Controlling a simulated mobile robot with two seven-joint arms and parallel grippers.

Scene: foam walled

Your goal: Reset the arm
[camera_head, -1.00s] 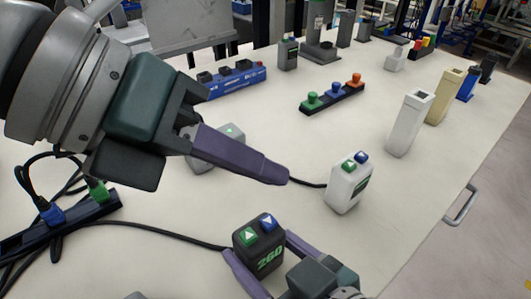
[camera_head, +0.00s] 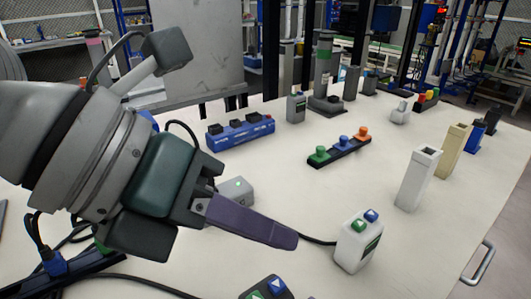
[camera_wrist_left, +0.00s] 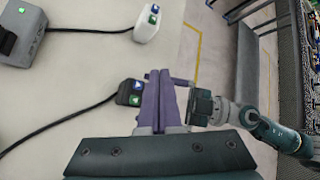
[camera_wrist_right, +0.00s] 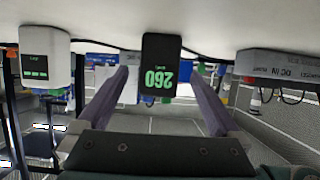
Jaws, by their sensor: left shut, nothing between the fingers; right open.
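My left gripper (camera_head: 285,238) comes in from the left in the head view. Its purple fingers are shut with nothing between them, above the table. In the left wrist view its closed fingers (camera_wrist_left: 158,85) overlap the small black box with green and blue buttons (camera_wrist_left: 131,92). That box (camera_head: 266,289) is cut by the bottom edge of the head view. The right gripper is outside the head view.
A white button box (camera_head: 353,248) stands right of my left gripper, and a grey box (camera_head: 236,190) sits behind it. A three-button strip (camera_head: 339,151), a blue block (camera_head: 240,133) and upright holders (camera_head: 416,180) stand farther back. Cables cross the table (camera_head: 300,210).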

